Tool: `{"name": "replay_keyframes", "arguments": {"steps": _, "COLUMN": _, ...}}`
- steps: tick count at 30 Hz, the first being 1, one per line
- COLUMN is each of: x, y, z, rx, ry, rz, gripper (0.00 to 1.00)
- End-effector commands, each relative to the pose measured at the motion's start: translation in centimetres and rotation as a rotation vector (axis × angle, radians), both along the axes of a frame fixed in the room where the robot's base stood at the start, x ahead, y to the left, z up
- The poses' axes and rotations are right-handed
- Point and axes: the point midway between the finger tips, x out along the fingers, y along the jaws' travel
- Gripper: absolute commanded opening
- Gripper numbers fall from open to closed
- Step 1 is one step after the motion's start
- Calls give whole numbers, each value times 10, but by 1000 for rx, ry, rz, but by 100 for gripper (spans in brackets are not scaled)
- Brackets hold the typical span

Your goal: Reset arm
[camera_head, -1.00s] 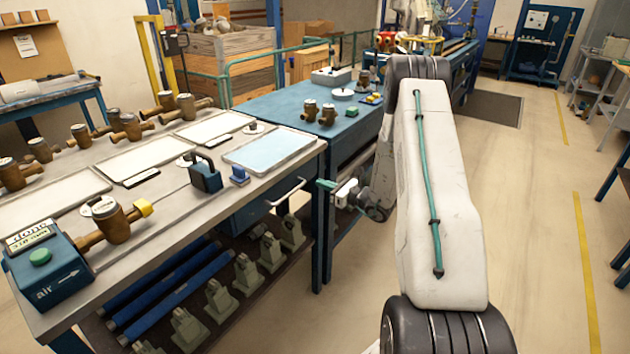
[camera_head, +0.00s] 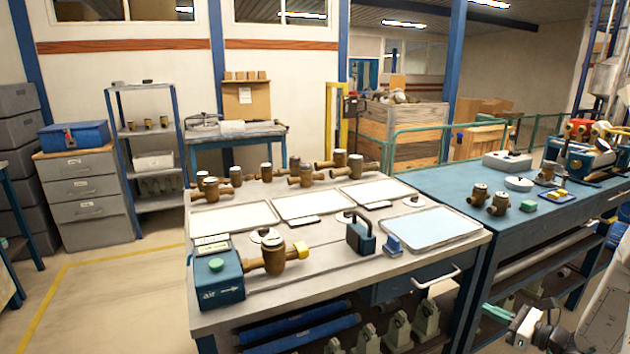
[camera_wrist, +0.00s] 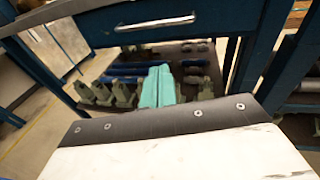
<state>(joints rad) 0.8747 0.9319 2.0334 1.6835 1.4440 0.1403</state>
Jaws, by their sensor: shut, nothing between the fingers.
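My gripper (camera_head: 495,313) shows at the lower right of the head view, with teal fingers in front of the bench's right side and below its top. In the wrist view its teal fingers (camera_wrist: 158,87) are together and empty, pointing toward the lower shelf under the bench. My white arm is at the lower right edge of the head view, mostly out of frame. The gripper appears apart from the bench.
The metal bench (camera_head: 330,262) carries brass meters, several trays and a blue air unit (camera_head: 217,273). A drawer handle (camera_wrist: 155,22) is above the fingers in the wrist view. A blue table (camera_head: 440,180) stands at right. Open floor (camera_head: 110,300) lies at left.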

Motion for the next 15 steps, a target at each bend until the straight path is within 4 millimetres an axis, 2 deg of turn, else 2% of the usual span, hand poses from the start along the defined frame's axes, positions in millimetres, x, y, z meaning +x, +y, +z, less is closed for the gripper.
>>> {"name": "replay_keyframes", "arguments": {"steps": 3, "x": -17, "y": 43, "z": 30, "rx": -94, "ry": 3, "rz": 207, "gripper": 0}}
{"name": "replay_keyframes", "arguments": {"steps": 8, "x": -44, "y": 98, "z": 70, "rx": -241, "ry": -8, "rz": 488, "gripper": 0}}
{"name": "replay_keyframes", "arguments": {"steps": 12, "x": -78, "y": 144, "z": 108, "rx": -406, "ry": -31, "rz": 756, "gripper": 0}}
{"name": "replay_keyframes", "arguments": {"steps": 15, "x": -105, "y": 171, "z": 132, "rx": -532, "ry": -53, "rz": 942, "gripper": 0}}
